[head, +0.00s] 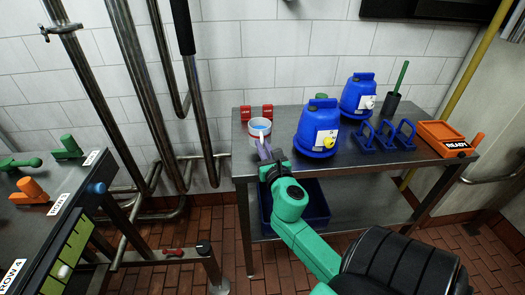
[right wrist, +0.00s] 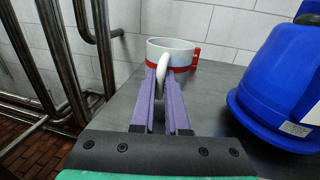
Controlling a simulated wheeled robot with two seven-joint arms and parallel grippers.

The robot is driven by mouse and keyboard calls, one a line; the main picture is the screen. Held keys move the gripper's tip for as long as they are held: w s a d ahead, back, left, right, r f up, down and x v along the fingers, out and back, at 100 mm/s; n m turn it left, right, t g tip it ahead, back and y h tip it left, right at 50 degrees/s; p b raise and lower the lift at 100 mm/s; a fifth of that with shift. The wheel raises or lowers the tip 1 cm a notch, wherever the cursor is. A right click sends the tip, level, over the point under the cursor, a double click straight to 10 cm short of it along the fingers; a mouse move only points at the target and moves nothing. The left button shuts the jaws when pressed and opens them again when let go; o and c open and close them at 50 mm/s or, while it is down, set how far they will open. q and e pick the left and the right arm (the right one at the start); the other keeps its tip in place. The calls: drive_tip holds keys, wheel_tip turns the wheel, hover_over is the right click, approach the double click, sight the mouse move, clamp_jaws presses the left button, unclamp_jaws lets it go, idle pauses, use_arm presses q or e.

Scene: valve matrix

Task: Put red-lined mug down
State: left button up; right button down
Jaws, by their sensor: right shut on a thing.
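The white mug (head: 260,127) is at the left end of the steel table (head: 238,160). In the right wrist view the mug (right wrist: 172,50) is upright, with a red band low on its side and its handle towards me. My right gripper (head: 263,146) reaches in from the front. Its purple fingers (right wrist: 163,80) are shut on the mug's handle. The mug is over or on the tabletop; I cannot tell whether its base touches. My left gripper is not in view.
Two small red blocks (head: 267,111) stand behind the mug. Two blue jugs (head: 317,129) stand to its right, then blue racks (head: 383,137) and an orange tray (head: 440,138) marked READY. Steel pipes (head: 150,110) run at the left. Bare tabletop lies between mug and nearest jug.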

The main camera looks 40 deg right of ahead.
drive_tip(key=f, duration=0.1)
drive_tip(key=f+b, duration=0.2)
drive_tip(key=shift+s+a+f, duration=0.1)
drive_tip(key=shift+s+f, duration=0.15)
drive_tip(key=shift+f, duration=0.1)
drive_tip(key=shift+w+r, duration=0.1)
drive_tip(key=shift+w, duration=0.05)
drive_tip(key=c, duration=0.9)
unclamp_jaws()
